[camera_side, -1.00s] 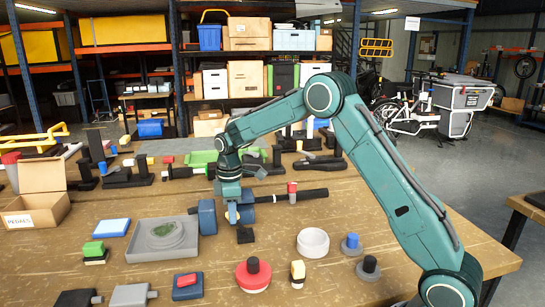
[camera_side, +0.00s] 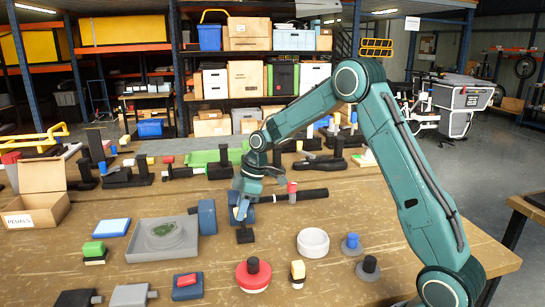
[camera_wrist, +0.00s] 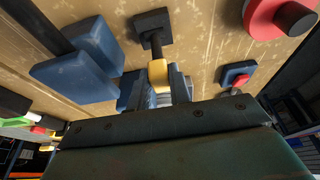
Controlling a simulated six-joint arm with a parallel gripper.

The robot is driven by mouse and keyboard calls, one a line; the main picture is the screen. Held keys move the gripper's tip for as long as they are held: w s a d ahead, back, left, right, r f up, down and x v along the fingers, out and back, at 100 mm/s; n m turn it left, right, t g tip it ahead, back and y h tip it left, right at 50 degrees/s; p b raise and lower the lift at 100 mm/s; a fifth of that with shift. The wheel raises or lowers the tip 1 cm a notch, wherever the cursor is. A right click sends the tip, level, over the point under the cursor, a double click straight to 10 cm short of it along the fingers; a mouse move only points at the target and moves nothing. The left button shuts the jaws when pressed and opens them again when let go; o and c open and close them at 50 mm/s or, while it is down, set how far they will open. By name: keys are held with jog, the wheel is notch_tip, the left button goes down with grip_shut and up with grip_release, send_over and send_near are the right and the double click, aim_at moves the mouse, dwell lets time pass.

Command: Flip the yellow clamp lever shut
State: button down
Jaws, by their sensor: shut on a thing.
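The clamp lever's yellow tip (camera_wrist: 158,74) shows in the wrist view at the end of a dark stem, which runs to a square black base (camera_wrist: 152,22). The same black base (camera_side: 245,236) sits on the table in the side view. My gripper (camera_side: 240,212) is low above the table just behind this base, tilted. In the wrist view its blue-grey fingers (camera_wrist: 156,90) stand either side of the yellow tip and are closed on it. In the side view the fingers mostly hide the lever, so its exact angle is hard to tell.
Blue blocks (camera_wrist: 75,75) and a black bar with a red collar (camera_side: 292,194) lie close beside the gripper. A grey tray (camera_side: 162,240) and blue block (camera_side: 207,217) are to the left. A red disc with black knob (camera_side: 253,274) and white ring (camera_side: 313,243) stand nearer the camera.

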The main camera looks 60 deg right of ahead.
jog(key=shift+s+d+f+t+y, duration=0.1)
jog(key=shift+s+d+t+y, duration=0.9)
jog(key=shift+t+y, duration=0.2)
jog(key=shift+s+d+f+t+y, duration=0.35)
jog(key=shift+s+d+t+y, duration=0.35)
jog(key=shift+t+y, duration=0.3)
jog(key=shift+s+d+f, duration=0.3)
jog(key=shift+f, duration=0.05)
jog(key=c, duration=1.3)
grip_release()
jog(key=shift+r, duration=0.15)
jog(key=shift+s+d+r, duration=0.2)
jog(key=shift+d+r, duration=0.05)
jog(key=shift+r, duration=0.05)
jog(key=v, duration=1.2)
jog(key=shift+s+d+r, duration=0.15)
jog(key=shift+s, duration=0.1)
